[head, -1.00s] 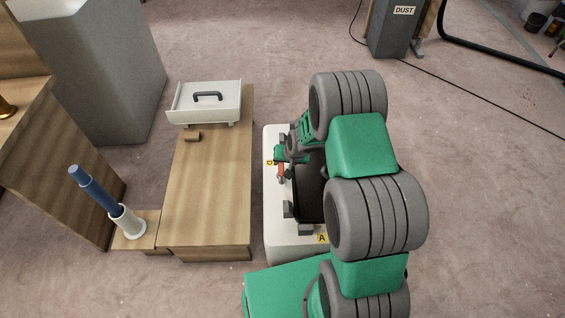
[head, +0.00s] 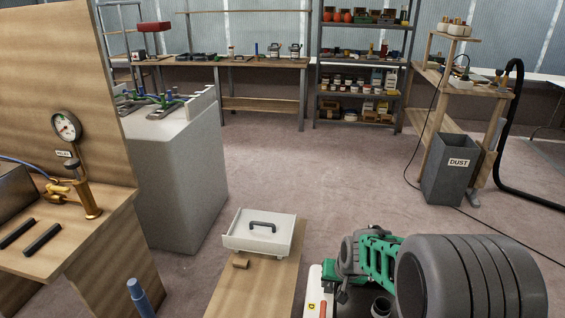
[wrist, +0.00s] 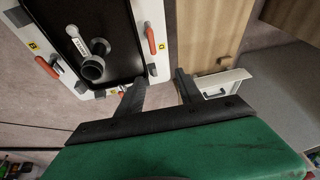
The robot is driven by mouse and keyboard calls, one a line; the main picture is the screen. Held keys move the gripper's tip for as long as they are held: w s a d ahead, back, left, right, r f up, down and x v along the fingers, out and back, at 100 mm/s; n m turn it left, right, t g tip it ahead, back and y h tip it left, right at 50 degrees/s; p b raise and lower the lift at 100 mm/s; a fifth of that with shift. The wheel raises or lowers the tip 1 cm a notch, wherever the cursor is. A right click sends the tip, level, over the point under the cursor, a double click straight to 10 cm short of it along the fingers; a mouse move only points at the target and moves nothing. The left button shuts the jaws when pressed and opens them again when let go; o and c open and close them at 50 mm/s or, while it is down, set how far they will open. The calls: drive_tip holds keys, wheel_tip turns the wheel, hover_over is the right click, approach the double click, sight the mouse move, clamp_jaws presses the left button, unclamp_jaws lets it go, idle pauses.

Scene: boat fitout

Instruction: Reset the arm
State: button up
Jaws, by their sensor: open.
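My gripper (wrist: 160,78) shows in the wrist view with its two dark fingers apart and nothing between them. Past the fingers lies a white base (wrist: 153,22) with a dark recessed tray (wrist: 110,20). A grey cylindrical fitting (wrist: 93,68) and a pale labelled piece (wrist: 76,38) are in the tray. Red-orange handles (wrist: 151,38) sit along the rim, beside yellow letter tags. In the head view my arm fills the lower right and hides most of the white base (head: 313,285); the gripper's fingertips are not clear there.
A grey cabinet (head: 180,180) and a wooden stand with a gauge (head: 66,127) are at left. A DUST bin (head: 449,175) is at right. Open floor lies between.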

drive_tip(key=s+r+p, duration=0.4)
drive_tip(key=s+r, duration=0.2)
drive_tip(key=r, duration=0.3)
drive_tip(key=s+r+n+p, duration=0.1)
drive_tip(key=s+r+p, duration=0.3)
drive_tip(key=r, duration=0.6)
drive_tip(key=s+a+r+g+p, duration=0.1)
drive_tip(key=s+r+p, duration=0.3)
drive_tip(key=s+r, duration=0.4)
drive_tip(key=shift+s+r+n+h, duration=0.25)
drive_tip(key=shift+r+n+h, duration=0.15)
drive_tip(key=shift+r, duration=0.45)
